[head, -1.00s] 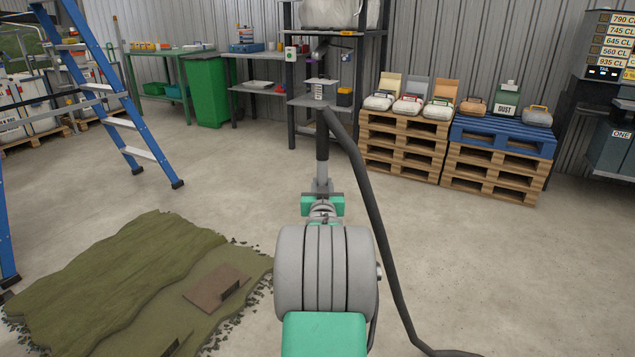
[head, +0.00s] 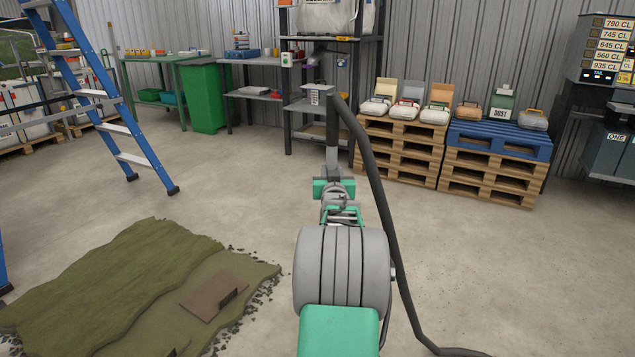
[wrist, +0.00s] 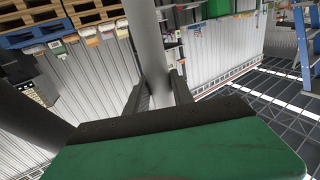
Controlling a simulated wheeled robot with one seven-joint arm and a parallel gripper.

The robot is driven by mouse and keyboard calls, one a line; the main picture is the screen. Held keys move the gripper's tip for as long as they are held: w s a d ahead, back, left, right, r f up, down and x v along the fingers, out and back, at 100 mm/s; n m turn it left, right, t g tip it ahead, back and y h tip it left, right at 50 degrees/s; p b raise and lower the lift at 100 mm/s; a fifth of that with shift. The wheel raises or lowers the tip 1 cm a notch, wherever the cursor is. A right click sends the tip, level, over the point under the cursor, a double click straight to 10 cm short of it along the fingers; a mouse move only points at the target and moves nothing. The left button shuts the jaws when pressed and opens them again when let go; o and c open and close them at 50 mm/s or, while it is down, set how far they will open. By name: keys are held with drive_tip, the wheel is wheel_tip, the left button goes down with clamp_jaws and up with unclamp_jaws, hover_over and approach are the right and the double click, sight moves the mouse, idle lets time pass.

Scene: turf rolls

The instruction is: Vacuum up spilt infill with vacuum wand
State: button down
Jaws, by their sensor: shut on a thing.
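My gripper (head: 333,186) is shut on the vacuum wand (head: 332,155), a grey tube that stands roughly upright above the floor in the head view. In the wrist view the wand (wrist: 148,40) passes between the two dark fingers (wrist: 160,90). A dark hose (head: 388,225) bends over from the wand's top and runs down to the floor at the lower right. Dark crumbs (head: 262,292), perhaps infill, lie along the right edge of the green turf (head: 110,270). My arm hides part of the floor. The wand's lower end cannot be made out.
A brown board (head: 205,297) lies on the turf. A blue ladder (head: 115,100) stands at left. Pallet stacks (head: 400,150) with bags, a dark shelf rack (head: 287,115) and a green bin (head: 207,97) line the back wall. The middle floor is clear.

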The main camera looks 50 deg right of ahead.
sight(333, 157)
drive_tip(key=shift+d+r+p, duration=0.1)
drive_tip(key=shift+r+p, duration=0.6)
drive_tip(key=shift+r, duration=1.85)
drive_tip(key=shift+s, duration=0.1)
